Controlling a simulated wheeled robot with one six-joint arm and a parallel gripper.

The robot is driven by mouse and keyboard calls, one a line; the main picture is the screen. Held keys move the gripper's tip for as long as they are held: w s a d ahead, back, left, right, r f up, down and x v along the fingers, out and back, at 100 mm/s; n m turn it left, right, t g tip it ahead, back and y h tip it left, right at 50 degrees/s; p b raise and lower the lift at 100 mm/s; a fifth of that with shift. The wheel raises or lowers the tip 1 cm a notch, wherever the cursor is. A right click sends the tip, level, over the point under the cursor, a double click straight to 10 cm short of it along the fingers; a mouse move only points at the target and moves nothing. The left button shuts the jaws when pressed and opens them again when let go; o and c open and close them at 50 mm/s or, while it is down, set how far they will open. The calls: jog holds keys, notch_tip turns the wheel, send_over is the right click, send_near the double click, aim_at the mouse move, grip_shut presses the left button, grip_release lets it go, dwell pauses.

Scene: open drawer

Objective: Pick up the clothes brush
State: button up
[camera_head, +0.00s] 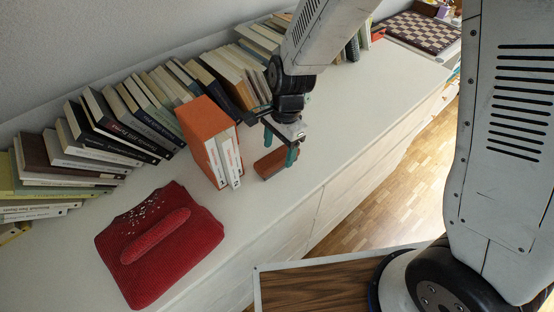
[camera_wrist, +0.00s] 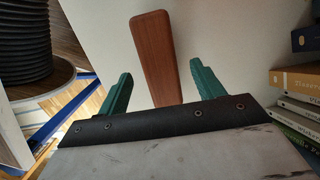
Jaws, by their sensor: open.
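The clothes brush (camera_head: 272,163) is a reddish-brown wooden piece lying on the white cabinet top, right of an orange box-like book case. In the wrist view its smooth brown back and handle (camera_wrist: 155,50) run up between my two green fingers. My gripper (camera_head: 280,146) is open and sits just above the brush, one finger to each side of it in the wrist view (camera_wrist: 161,72). I cannot tell whether either finger touches the brush. The brush's lower end is hidden behind the gripper in the wrist view.
An orange case with white books (camera_head: 207,140) stands close left of the brush. A red knitted garment (camera_head: 150,270) lies front left. Leaning books (camera_head: 105,112) line the wall. A chessboard (camera_head: 422,32) is at the far end. The cabinet's front edge drops to a wooden floor (camera_head: 385,205).

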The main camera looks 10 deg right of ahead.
aim_at(277, 155)
jog(key=shift+s+a+f, duration=0.1)
jog(key=shift+a+f, duration=0.05)
jog(key=shift+f, duration=0.6)
jog(key=shift+s+a+f, duration=0.1)
jog(key=shift+f, duration=0.65)
jog(key=c, duration=1.1)
jog(key=shift+w+r, duration=0.1)
